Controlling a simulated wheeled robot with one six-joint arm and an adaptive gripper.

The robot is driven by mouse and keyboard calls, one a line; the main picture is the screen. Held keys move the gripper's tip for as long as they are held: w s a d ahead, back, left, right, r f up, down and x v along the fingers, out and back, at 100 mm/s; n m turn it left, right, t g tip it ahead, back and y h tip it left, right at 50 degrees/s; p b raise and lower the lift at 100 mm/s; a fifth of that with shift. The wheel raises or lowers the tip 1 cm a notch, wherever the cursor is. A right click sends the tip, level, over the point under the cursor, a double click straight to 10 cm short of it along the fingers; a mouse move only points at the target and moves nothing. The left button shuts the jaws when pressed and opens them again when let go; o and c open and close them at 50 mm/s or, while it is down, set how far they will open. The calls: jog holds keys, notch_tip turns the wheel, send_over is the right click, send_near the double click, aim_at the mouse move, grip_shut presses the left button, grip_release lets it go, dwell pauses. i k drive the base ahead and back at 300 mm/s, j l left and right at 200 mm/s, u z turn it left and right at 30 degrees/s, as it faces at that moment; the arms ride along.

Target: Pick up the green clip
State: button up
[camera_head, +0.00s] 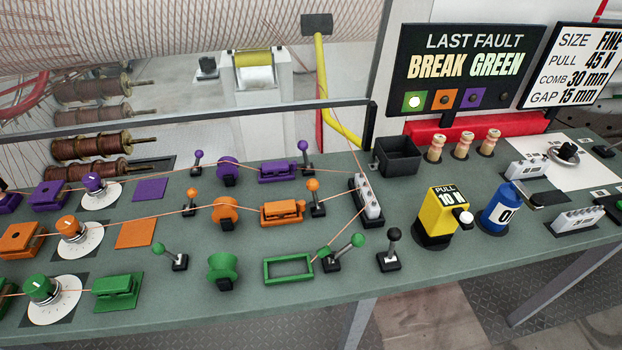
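A green clip-like block (117,292) sits on the bench at the lower left, just right of the green knob (40,289) on its white dial. It is shaped like the purple clip (280,172) and the orange clip (282,213) farther back. A flat green rectangular frame (289,258) lies empty in the front row, right of the green spool (222,268). My gripper is not in view.
Green-tipped levers (169,256) and a black-knobbed lever (390,252) stand in the front row. Orange and purple rows with threads lie behind. A yellow "10 N" block (442,212), blue cylinder (501,208) and black bin (398,156) stand right. The bench's front edge is clear.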

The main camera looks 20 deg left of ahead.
aim_at(113, 286)
jog(key=u, duration=1.3)
